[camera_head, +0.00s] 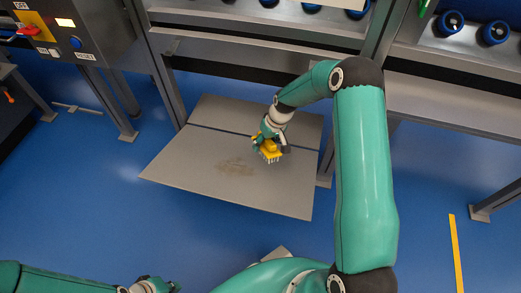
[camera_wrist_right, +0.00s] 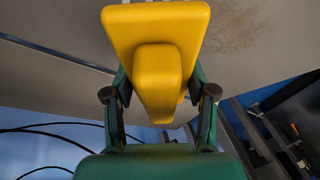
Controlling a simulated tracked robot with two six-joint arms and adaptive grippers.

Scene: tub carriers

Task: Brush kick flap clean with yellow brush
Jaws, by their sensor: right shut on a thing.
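The kick flap (camera_head: 187,172) is a grey panel low above the blue floor, in the middle of the head view. A brown dirt patch (camera_head: 236,167) lies near its middle and also shows at the top of the right wrist view (camera_wrist_right: 220,28). My right gripper (camera_head: 270,146) is shut on the yellow brush (camera_head: 271,155), with its bristles towards the flap. The brush (camera_wrist_right: 157,40) fills the middle of the right wrist view. It is right of the patch; I cannot tell whether the bristles touch the flap. My left gripper (camera_head: 150,286) is at the bottom edge, partly cut off.
A control box (camera_head: 75,35) with a red switch and a blue button stands at the upper left. Grey frame posts (camera_head: 158,65) flank the flap. Blue rollers (camera_head: 450,22) sit at the upper right. The floor left of the flap is clear.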

